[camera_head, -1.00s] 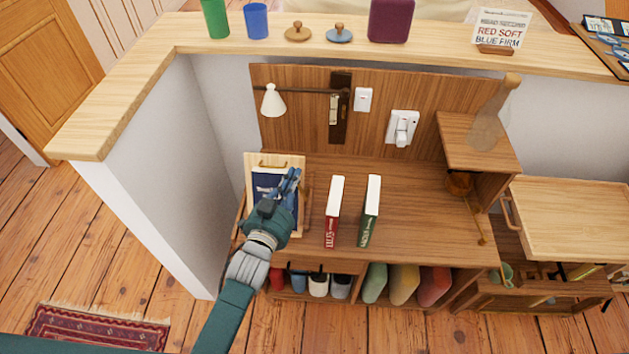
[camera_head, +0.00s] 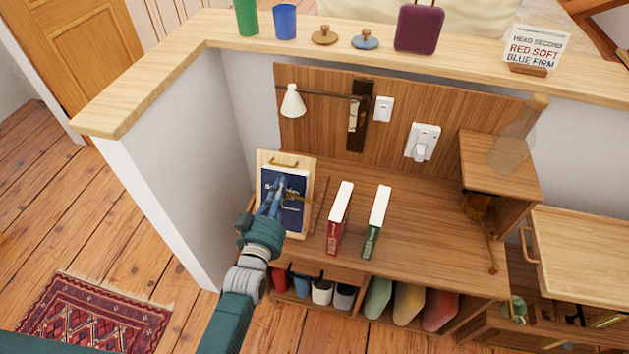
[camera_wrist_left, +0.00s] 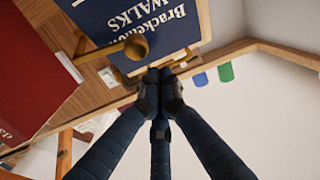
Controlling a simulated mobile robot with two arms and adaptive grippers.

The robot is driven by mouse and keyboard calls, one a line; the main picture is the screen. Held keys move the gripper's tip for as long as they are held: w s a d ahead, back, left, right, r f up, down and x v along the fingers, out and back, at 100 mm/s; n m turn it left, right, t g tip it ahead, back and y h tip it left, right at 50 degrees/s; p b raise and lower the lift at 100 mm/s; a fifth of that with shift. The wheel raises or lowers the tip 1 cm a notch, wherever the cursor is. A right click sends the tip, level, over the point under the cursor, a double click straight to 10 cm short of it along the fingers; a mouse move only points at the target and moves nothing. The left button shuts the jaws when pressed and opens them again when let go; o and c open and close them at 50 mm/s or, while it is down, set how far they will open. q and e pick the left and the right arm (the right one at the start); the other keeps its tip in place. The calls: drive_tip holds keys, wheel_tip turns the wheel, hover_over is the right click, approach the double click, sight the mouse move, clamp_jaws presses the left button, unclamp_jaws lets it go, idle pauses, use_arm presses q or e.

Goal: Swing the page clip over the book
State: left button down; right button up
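A dark blue book (camera_head: 291,186) leans on a light wooden stand (camera_head: 305,163) at the left end of the desk. In the left wrist view the book (camera_wrist_left: 170,22) shows part of its title. A brass page clip (camera_wrist_left: 136,47) with a round knob lies close to the book's edge there; more brass shows just beyond the fingertips. My left gripper (camera_head: 272,200) is in front of the book's lower left part. In the wrist view its fingers (camera_wrist_left: 160,77) are drawn together; no object shows clearly between them. Whether they touch the brass is unclear. My right gripper is not in view.
A red book (camera_head: 337,225) and a green book (camera_head: 374,228) stand right of the stand. A white lamp (camera_head: 292,102) hangs above on the back panel (camera_head: 325,130). A white wall (camera_head: 185,150) is close on the left. The desk's middle right (camera_head: 425,215) is clear.

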use_arm(q)
drive_tip(key=shift+w+r, duration=0.2)
drive_tip(key=shift+r, duration=0.25)
drive_tip(key=s+a+r+p, duration=0.1)
drive_tip(key=s+r, duration=0.2)
drive_tip(key=s, duration=0.6)
drive_tip(key=shift+a, duration=0.2)
drive_tip(key=s+f+g, duration=0.3)
drive_tip(key=s+f, duration=0.1)
drive_tip(key=f, duration=0.7)
drive_tip(key=s+f+m+g, duration=0.15)
drive_tip(key=s+f, duration=0.35)
drive_tip(key=f, duration=0.5)
drive_tip(key=s+f+g, duration=0.3)
drive_tip(key=s+f, duration=0.1)
drive_tip(key=f, duration=0.7)
drive_tip(key=s+a+f+g, duration=0.3)
drive_tip(key=s+f, duration=0.3)
drive_tip(key=s, duration=0.4)
drive_tip(key=s+a+f+g+y, duration=0.1)
drive_tip(key=s+a+f+g, duration=0.2)
drive_tip(key=s+f, duration=0.3)
drive_tip(key=s+a+f+g+y, duration=0.1)
drive_tip(key=s+a+f+g, duration=0.2)
drive_tip(key=s, duration=1.1)
wheel_tip(320, 180, down, 3)
drive_tip(key=shift+s+f+m, duration=0.1)
drive_tip(key=shift+s+m, duration=0.2)
drive_tip(key=shift+m, duration=0.15)
